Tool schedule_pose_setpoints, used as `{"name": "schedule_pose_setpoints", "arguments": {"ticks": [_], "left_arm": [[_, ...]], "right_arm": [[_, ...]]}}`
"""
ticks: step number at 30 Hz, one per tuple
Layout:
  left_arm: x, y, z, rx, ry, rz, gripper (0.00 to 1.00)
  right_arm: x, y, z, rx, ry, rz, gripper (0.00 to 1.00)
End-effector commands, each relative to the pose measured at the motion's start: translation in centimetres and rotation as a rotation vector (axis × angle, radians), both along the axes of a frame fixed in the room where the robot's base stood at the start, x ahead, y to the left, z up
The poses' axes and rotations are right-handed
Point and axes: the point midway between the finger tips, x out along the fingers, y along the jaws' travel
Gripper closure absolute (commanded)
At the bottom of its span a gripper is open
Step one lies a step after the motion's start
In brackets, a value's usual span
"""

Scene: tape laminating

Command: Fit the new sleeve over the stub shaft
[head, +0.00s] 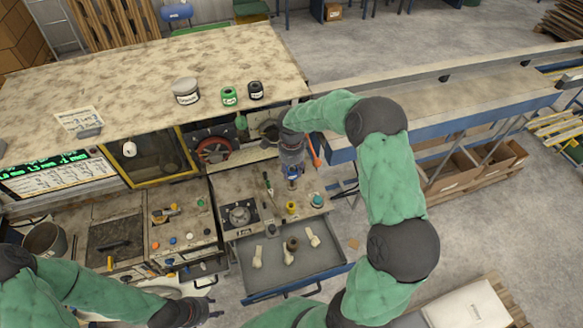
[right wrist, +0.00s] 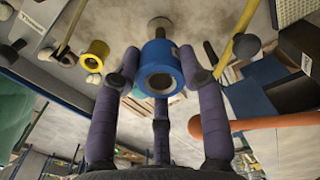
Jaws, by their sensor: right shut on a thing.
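My right gripper (head: 292,176) points down over the worktop right of the machine. It is shut on a blue sleeve (head: 292,184). In the right wrist view the fingers (right wrist: 158,85) stand around the blue sleeve (right wrist: 160,52), whose open bore faces the camera. A pale round piece with a darker centre (right wrist: 160,24) shows just beyond the sleeve; I cannot tell whether it is the stub shaft or whether they touch. My left gripper (head: 202,312) is low at the left, apart from the worktop items; its fingers are too small to read.
A yellow ring (head: 291,207) and a teal-topped piece (head: 317,200) stand near the sleeve. An orange-handled tool (head: 315,151) is close to the right gripper. An open drawer (head: 262,275) below holds pale pieces and a dark ring. Jars (head: 229,97) stand on the upper top.

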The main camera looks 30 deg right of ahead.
Motion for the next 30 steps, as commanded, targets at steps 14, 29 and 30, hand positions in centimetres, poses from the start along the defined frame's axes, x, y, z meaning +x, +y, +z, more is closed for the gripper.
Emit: {"name": "schedule_pose_setpoints", "arguments": {"ticks": [14,29,30], "left_arm": [[0.0,0.0,-0.6,0.0,0.0,0.0,0.6],[0.0,0.0,-3.0,0.0,0.0,0.0,0.6],[0.0,0.0,-3.1,0.0,0.0,0.0,0.6]], "right_arm": [[0.0,0.0,-2.1,0.0,0.0,0.0,0.92],[0.0,0.0,-4.1,0.0,0.001,0.0,0.92],[0.0,0.0,-4.2,0.0,0.001,0.0,0.92]]}}
